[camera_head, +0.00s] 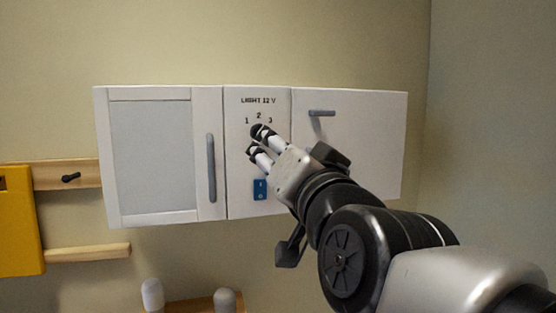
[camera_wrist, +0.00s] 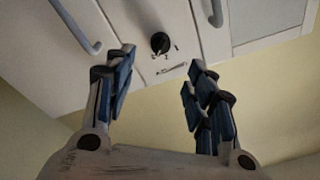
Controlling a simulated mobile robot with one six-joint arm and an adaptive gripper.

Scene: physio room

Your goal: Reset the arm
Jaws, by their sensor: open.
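My gripper (camera_head: 256,141) is in front of the middle panel of a white wall cabinet (camera_head: 258,200). In the wrist view my gripper (camera_wrist: 158,82) has its two blue-padded fingers wide apart with nothing between them. A black rotary knob (camera_wrist: 160,43) shows on the panel beyond the fingertips, apart from them in that picture. In the head view my gripper covers the knob's area, below the printed "LIGHT 12 V" and the numbers 1, 2 and 3. A blue switch (camera_head: 260,190) sits lower on the panel.
The cabinet has a left door with a grey vertical handle (camera_head: 211,168) and a right door with a grey handle (camera_head: 321,113). A wooden rail (camera_head: 68,175) with a black peg and a yellow board (camera_head: 18,220) are at left. Rounded pegs stand below. The right wall is bare.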

